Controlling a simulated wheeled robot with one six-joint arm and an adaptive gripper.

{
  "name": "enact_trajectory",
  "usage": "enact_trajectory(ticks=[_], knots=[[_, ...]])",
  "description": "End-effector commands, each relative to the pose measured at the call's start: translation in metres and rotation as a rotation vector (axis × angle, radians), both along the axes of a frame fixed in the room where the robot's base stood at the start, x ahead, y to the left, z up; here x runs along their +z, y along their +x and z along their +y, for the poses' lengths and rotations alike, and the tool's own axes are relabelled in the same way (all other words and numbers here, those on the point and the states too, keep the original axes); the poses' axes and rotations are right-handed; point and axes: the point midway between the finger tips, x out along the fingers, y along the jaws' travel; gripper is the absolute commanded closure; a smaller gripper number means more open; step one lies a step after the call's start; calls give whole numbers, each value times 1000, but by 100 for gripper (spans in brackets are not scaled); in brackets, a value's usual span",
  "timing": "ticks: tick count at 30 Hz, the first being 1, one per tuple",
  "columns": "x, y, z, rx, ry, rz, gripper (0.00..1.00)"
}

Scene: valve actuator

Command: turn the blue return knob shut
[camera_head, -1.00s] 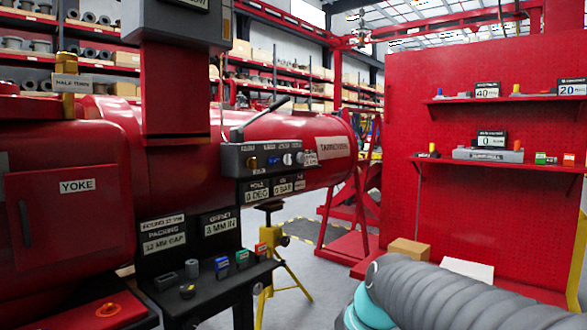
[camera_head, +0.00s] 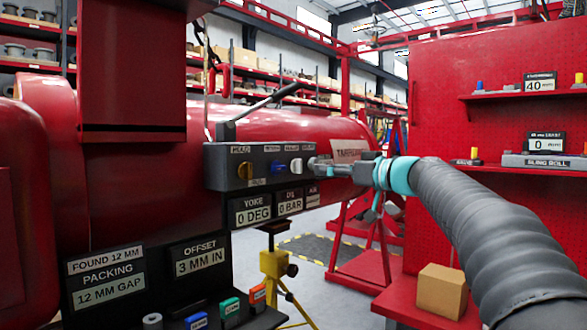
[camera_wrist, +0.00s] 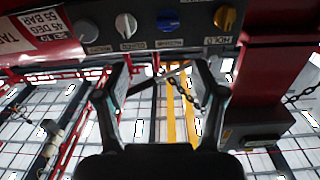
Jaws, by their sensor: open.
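The blue return knob (camera_head: 277,168) sits on the dark control block (camera_head: 222,170), between a yellow knob (camera_head: 245,171) and a white knob (camera_head: 296,165). In the wrist view, which is upside down, the blue knob (camera_wrist: 168,21) is near the top, above the gap between my fingers. My gripper (camera_head: 318,164) is at the right end of the block, apart from the blue knob. In the wrist view my gripper (camera_wrist: 162,68) is open and empty, its two fingers spread. A grey knob (camera_wrist: 86,30) shows there; in the head view my gripper hides it.
A lever (camera_head: 265,110) rises above the block. Gauge plates (camera_head: 253,210) hang under it. A lower ledge holds small coloured blocks (camera_head: 230,308). A red tank (camera_head: 345,130) lies behind; a cardboard box (camera_head: 441,291) stands at right.

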Motion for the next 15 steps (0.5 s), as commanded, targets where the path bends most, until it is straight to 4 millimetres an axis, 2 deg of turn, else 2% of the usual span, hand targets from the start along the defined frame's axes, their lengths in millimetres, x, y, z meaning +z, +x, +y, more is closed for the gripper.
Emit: enact_trajectory(ticks=[7,15], knots=[[-1,4,22,20,-38,-41,31],[-1,32,58,21,-36,-38,31]])
